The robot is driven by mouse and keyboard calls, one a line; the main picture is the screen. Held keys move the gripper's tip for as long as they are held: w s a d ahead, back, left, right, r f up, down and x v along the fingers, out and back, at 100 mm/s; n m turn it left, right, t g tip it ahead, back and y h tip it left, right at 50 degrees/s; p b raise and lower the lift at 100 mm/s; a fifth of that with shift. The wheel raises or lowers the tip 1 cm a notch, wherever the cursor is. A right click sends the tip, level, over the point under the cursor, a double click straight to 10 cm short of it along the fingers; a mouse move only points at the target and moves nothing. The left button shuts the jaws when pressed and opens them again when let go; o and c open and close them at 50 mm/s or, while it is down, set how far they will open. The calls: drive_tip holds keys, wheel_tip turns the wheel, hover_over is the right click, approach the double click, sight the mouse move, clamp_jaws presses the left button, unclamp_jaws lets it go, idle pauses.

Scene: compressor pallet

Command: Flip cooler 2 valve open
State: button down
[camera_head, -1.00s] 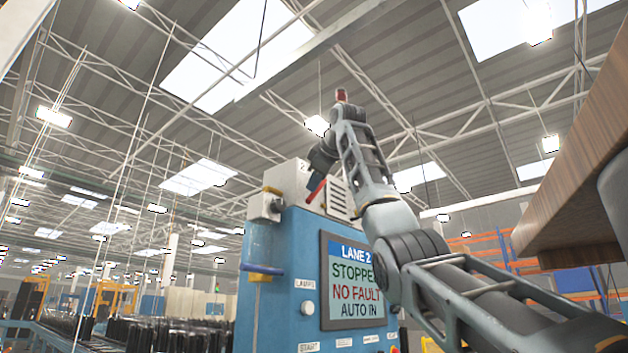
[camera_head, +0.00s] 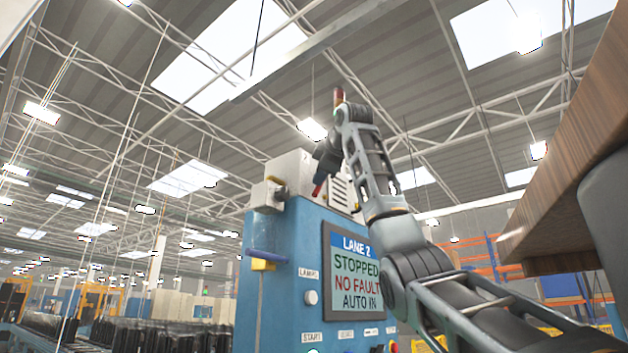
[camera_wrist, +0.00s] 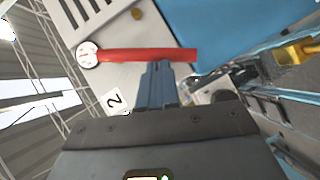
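A red lever (camera_wrist: 150,55) with a round white pivot (camera_wrist: 88,55) is mounted on a pale box face in the wrist view. A tag with the number 2 (camera_wrist: 115,102) sits beside it. My gripper (camera_wrist: 158,66) has its blue-grey fingers close together, with no clear gap and nothing between them. Its tips are at the lever's edge, around mid-length; I cannot tell whether they touch. In the camera_head view, my gripper (camera_head: 322,165) is by the pale box at the top of the blue cabinet, and a short red lever end (camera_head: 317,190) shows below it.
The blue cabinet (camera_head: 285,270) carries a screen (camera_head: 354,272) reading LANE 2, STOPPED, NO FAULT, AUTO IN. A small pale box with a yellow part (camera_head: 275,181) and a blue handle (camera_head: 267,256) project on its left. A wooden board (camera_head: 575,150) stands close at right.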

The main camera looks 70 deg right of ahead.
drive_tip(key=shift+s+d+f+n+t+h, duration=0.1)
drive_tip(key=shift+d+f+n+t+h, duration=0.1)
drive_tip(key=shift+d+f+n+h, duration=0.3)
drive_tip(key=shift+s+d+f+n+t+h, duration=0.1)
drive_tip(key=shift+d+f+n+t+h, duration=0.2)
drive_tip(key=shift+n, duration=0.4)
drive_tip(key=shift+s+d+f+n+h+b, duration=0.1)
drive_tip(key=shift+d+f+n+h+b, duration=0.2)
drive_tip(key=shift+d+f+n, duration=0.3)
